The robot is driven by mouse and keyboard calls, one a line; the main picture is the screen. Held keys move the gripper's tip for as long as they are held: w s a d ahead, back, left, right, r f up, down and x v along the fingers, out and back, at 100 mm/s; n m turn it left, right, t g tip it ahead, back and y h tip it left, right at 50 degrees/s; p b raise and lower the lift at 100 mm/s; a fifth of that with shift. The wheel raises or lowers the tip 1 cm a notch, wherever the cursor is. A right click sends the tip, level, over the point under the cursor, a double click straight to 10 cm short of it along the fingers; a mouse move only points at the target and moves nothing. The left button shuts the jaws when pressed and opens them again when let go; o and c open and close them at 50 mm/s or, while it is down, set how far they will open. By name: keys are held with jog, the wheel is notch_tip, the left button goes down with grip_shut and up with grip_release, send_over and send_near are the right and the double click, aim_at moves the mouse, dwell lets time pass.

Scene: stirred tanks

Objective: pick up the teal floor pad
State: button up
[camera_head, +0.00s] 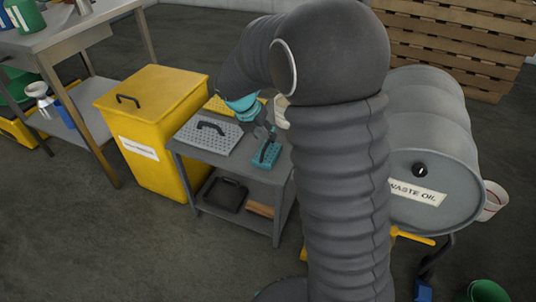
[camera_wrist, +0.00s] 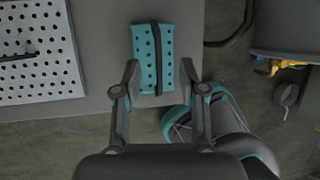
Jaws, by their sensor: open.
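The teal floor pad (camera_head: 266,157) lies on the top shelf of a small grey cart. It is a flat rectangle with dark holes and a dark raised handle along its middle. In the wrist view the teal pad (camera_wrist: 146,57) lies near the cart's edge. My gripper (camera_wrist: 160,75) is open, with its fingertips seen on either side of the pad's lower part. I cannot tell how high the fingers are above the cart or whether they touch the pad. In the head view my gripper (camera_head: 266,132) is small and partly hidden by my arm, just over the pad.
A yellow bin (camera_head: 155,110) stands to the left.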

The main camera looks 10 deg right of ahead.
aim_at(268, 141)
jog(key=x, duration=0.4)
jog(key=shift+s+a+f+b, duration=0.2)
jog(key=shift+s+f+b, duration=0.1)
jog(key=shift+f+b, duration=0.05)
jog(key=shift+w+d+f, duration=0.15)
jog(key=shift+f, duration=0.3)
jog(key=shift+c, duration=0.2)
grip_shut()
